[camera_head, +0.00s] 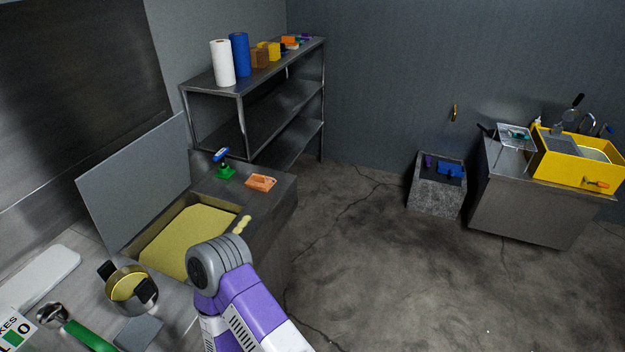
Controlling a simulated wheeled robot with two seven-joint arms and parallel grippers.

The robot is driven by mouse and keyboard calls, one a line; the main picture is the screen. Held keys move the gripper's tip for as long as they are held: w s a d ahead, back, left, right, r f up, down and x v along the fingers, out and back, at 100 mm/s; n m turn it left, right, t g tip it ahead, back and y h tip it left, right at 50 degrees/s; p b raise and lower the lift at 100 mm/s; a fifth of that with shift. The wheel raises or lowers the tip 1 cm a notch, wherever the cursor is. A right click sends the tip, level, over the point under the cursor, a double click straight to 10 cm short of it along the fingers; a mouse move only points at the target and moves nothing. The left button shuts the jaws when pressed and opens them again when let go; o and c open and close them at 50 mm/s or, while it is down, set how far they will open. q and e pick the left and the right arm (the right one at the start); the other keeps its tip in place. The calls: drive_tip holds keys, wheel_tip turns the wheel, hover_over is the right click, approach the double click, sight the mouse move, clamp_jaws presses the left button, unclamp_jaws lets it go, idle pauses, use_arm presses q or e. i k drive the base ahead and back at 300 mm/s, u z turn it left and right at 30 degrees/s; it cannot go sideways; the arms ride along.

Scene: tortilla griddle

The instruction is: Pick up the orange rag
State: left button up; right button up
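A small orange folded-looking item (290,40), which may be the orange rag, lies on the top of the metal shelf (262,77) toward its far end. It is too small to tell its material. One of my purple and grey arm links reaches up from the bottom edge. Neither gripper shows.
White and blue paper rolls (223,63), a brown block and yellow items (271,50) stand on the shelf top. A pot (128,287) sits front left. A sink counter (530,205) and grey bin (436,187) stand at right. The middle floor is clear.

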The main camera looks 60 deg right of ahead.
sight(264, 182)
drive_tip(key=z, duration=1.75)
